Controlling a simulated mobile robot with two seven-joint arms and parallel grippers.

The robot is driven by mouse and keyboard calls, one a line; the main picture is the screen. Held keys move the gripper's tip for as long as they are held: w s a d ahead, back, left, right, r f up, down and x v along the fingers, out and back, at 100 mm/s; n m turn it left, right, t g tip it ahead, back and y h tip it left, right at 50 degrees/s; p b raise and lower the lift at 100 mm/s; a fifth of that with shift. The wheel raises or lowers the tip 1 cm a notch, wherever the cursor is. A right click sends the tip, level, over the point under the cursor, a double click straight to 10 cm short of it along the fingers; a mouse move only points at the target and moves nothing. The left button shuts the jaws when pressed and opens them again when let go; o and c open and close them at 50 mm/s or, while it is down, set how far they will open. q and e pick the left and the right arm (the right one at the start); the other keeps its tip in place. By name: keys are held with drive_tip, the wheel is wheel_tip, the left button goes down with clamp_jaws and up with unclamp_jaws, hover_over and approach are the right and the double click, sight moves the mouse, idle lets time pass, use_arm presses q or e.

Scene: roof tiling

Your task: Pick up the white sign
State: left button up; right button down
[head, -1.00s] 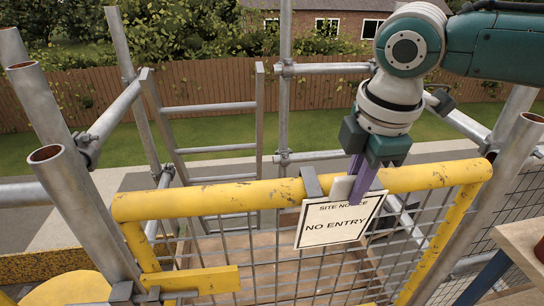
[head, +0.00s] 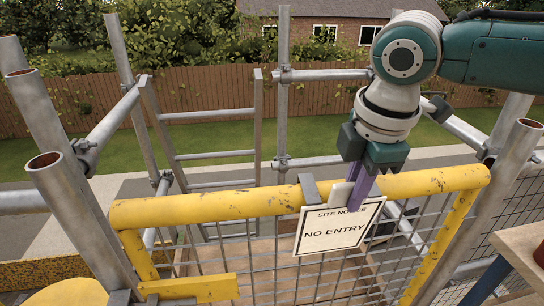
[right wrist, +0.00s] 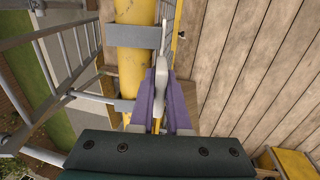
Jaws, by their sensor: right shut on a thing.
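The white sign (head: 340,228), lettered "SITE NOTICE NO ENTRY" inside a black border, hangs slightly tilted on the front of a yellow rail (head: 225,203) in the head view. A grey hook (head: 310,188) goes over the rail at its top left. In the right wrist view the fingers (right wrist: 161,100) are shut on a pale upright part of the sign (right wrist: 161,82), beside the yellow rail (right wrist: 134,75). My left gripper is not in view.
Wire mesh (head: 265,265) fills the barrier below the rail. Scaffold tubes (head: 85,215) stand on the left and another tube (head: 490,190) on the right. A ladder (head: 207,155) rises behind. A wooden surface (head: 525,240) is at the lower right.

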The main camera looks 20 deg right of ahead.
wheel_tip(320, 180, up, 7)
drive_tip(key=s, duration=0.1)
drive_tip(key=s+a+b, duration=0.1)
drive_tip(key=s+a, duration=0.2)
drive_tip(key=s, duration=1.1)
drive_tip(key=shift+a+b, duration=0.35)
drive_tip(key=shift+b, duration=0.05)
drive_tip(key=shift+f+p, duration=0.1)
drive_tip(key=shift+p, duration=0.35)
